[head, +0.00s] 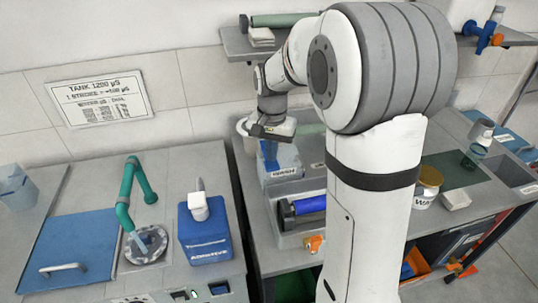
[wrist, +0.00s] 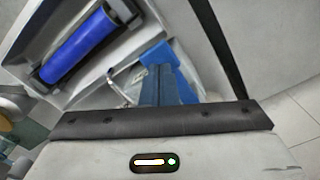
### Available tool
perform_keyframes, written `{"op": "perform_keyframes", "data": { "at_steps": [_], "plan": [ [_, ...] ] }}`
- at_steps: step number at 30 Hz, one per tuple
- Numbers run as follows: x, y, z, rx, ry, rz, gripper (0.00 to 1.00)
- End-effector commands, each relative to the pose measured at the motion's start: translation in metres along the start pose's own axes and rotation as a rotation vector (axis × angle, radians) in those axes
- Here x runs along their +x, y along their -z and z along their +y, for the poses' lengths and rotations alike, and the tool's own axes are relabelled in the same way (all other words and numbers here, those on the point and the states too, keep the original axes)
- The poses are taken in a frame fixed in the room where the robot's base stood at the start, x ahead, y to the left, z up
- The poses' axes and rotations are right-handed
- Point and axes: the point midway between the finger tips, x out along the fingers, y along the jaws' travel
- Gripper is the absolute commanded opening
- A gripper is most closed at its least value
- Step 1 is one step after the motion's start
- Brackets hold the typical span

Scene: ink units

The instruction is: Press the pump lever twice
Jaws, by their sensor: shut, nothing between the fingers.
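The blue additive container (head: 205,238) stands on the left counter in the head view. A white pump head with an upright grey lever (head: 199,201) sits on its top. My gripper (head: 268,152) is to the right of it, over the neighbouring counter and well apart from the pump. In the wrist view its blue fingers (wrist: 166,88) are together and empty. The pump does not show in the wrist view.
A blue roller (head: 309,205) lies in a grey tray, also in the wrist view (wrist: 76,46). A green tap (head: 125,190) stands left of the additive container. A gap separates the counters.

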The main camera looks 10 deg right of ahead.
Motion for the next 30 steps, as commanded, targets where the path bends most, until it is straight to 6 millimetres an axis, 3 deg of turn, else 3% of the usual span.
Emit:
{"op": "perform_keyframes", "data": {
  "at_steps": [14,30],
  "plan": [
    [0.001,0.000,0.000,0.001,0.000,0.000,0.00],
    [0.023,0.000,0.001,0.001,-0.001,-0.001,0.00]
  ]
}}
